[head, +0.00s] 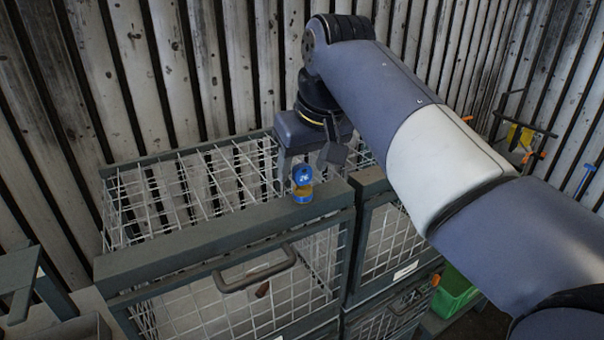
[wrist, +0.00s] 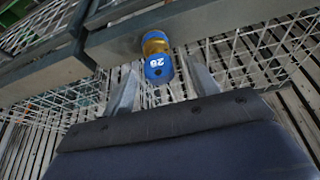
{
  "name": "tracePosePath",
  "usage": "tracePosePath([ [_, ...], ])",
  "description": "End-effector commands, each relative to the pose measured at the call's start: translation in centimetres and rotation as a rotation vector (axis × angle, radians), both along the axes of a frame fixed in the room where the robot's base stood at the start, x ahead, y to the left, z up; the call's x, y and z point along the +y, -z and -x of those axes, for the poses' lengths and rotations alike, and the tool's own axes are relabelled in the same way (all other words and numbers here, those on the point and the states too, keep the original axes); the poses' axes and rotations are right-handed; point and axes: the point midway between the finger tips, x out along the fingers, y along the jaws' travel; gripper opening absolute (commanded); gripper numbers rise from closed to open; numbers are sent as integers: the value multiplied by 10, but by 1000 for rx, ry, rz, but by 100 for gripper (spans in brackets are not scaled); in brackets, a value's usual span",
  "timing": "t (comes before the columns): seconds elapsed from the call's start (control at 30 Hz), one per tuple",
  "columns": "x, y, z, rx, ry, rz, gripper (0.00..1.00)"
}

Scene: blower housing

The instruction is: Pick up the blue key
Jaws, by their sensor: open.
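The blue key (head: 303,175) has a round blue head with a white number, which looks like 26, and a yellow-brass part. It is on the top front rail of a wire cage, near the rail's right end. In the wrist view the blue key (wrist: 158,67) lies between the tips of my two fingers, with a gap on each side. My gripper (head: 302,170) is open and points down just behind the key in the head view. In the wrist view my gripper (wrist: 161,66) is empty. The key's underside is hidden.
The wire cage (head: 220,232) has a mesh top and a front handle (head: 256,270). A second cage (head: 395,235) adjoins it on the right. A green bin (head: 455,290) is low at the right. A slatted wall (head: 200,70) rises close behind my gripper.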

Motion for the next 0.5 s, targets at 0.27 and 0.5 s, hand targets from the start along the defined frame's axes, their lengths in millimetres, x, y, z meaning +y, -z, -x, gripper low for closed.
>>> tracePosePath([
  [0.27, 5, 23, -9, 0, 2, 0, 56],
  [0.5, 5, 23, -9, 0, 2, 0, 51],
])
